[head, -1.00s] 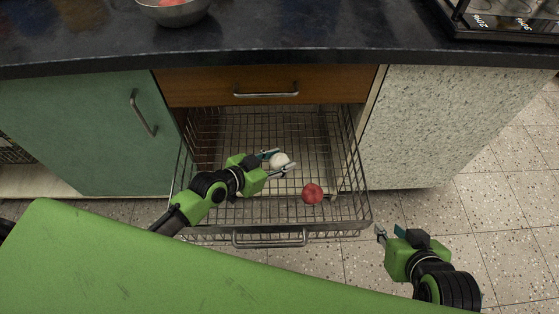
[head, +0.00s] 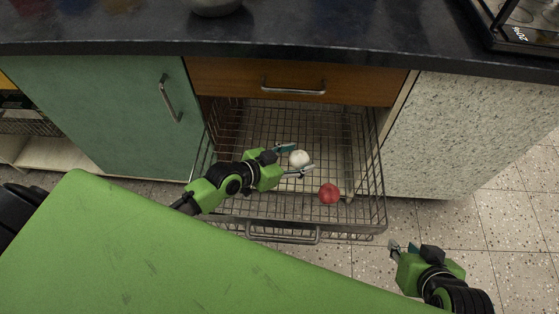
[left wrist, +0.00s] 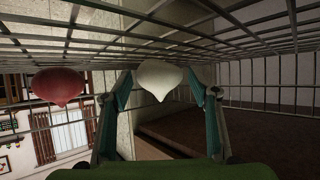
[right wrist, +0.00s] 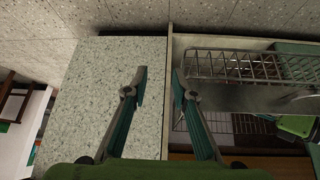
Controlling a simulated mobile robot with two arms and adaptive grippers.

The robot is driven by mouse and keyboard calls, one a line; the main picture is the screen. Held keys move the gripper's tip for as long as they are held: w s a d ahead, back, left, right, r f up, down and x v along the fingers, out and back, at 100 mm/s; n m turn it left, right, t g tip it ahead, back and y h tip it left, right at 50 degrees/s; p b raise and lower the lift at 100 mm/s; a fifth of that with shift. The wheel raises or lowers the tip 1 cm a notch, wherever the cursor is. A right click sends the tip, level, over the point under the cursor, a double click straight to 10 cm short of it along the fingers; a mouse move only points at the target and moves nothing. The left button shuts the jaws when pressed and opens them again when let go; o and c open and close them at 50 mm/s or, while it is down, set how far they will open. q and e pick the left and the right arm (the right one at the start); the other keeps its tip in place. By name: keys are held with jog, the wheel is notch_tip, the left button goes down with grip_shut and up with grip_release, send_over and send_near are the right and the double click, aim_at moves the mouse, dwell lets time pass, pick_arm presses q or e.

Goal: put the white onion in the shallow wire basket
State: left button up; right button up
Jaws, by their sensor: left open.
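The white onion (head: 299,158) lies in the pulled-out shallow wire basket (head: 240,215), near its middle. My left gripper (head: 298,160) is inside the basket, open, with its fingers on either side of the onion. In the left wrist view the onion (left wrist: 160,76) shows between and just beyond the two fingertips (left wrist: 165,82); I cannot tell whether they touch it. My right gripper (head: 402,246) is outside the basket, to its right and above the floor. In the right wrist view its fingers (right wrist: 158,85) are apart with nothing between them.
A red onion (head: 329,193) lies in the basket to the right of my left gripper. A wooden drawer (head: 300,84) is closed above the basket. A dark counter (head: 300,35) runs along the back. Tiled floor is clear at the right.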

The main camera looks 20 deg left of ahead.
aim_at(295, 159)
pick_arm(q)
jog(key=p+v, duration=0.1)
jog(key=v, duration=0.5)
jog(key=shift+r+p, duration=0.1)
jog(key=shift+p, duration=0.3)
jog(key=p+v, duration=0.1)
jog(key=v, duration=0.4)
pick_arm(e)
jog(key=s+d+g, duration=0.2)
jog(key=s+g, duration=0.1)
jog(key=s, duration=0.4)
jog(key=shift+h, duration=0.4)
jog(key=shift+w, duration=0.1)
